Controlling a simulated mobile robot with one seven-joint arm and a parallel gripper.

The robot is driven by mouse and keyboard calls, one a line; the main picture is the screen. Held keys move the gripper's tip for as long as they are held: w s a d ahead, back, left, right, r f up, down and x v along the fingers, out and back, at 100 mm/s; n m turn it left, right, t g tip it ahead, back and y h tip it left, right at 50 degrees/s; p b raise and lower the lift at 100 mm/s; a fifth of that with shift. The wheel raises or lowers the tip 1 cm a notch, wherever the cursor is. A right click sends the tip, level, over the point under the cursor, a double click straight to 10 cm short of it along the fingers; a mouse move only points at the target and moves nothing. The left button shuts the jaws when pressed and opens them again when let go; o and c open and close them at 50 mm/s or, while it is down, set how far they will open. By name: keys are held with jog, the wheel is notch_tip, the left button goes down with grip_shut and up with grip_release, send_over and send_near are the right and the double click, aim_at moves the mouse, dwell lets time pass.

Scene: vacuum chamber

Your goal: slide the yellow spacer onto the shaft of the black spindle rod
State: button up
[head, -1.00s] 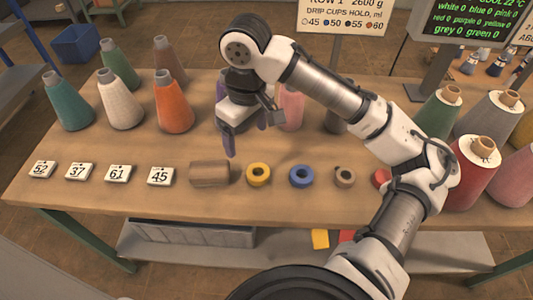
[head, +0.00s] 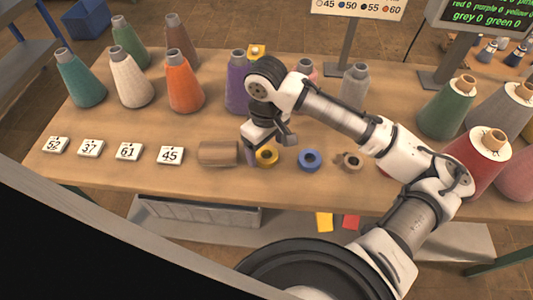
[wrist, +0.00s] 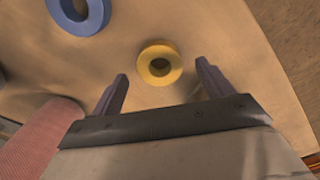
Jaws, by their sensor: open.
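The yellow spacer (head: 267,161), a ring with a central hole, lies flat on the table between a brown cylinder and a blue ring. My gripper (head: 264,150) is low over the table at the spacer and partly hides it in the head view. In the wrist view the yellow spacer (wrist: 145,64) shows ahead of and between the two purple fingers of my gripper (wrist: 162,71). The fingers are apart, with nothing held. I cannot make out the black spindle rod in either view.
The brown cylinder (head: 217,153) lies left of the spacer. Coloured yarn cones, including an orange one (head: 184,85), stand behind. Number cards, including 45 (head: 170,155), lie at left.

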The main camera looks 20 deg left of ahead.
jog(key=shift+f, duration=1.1)
jog(key=c, duration=1.1)
jog(key=shift+o, duration=0.2)
jog(key=shift+r, duration=0.15)
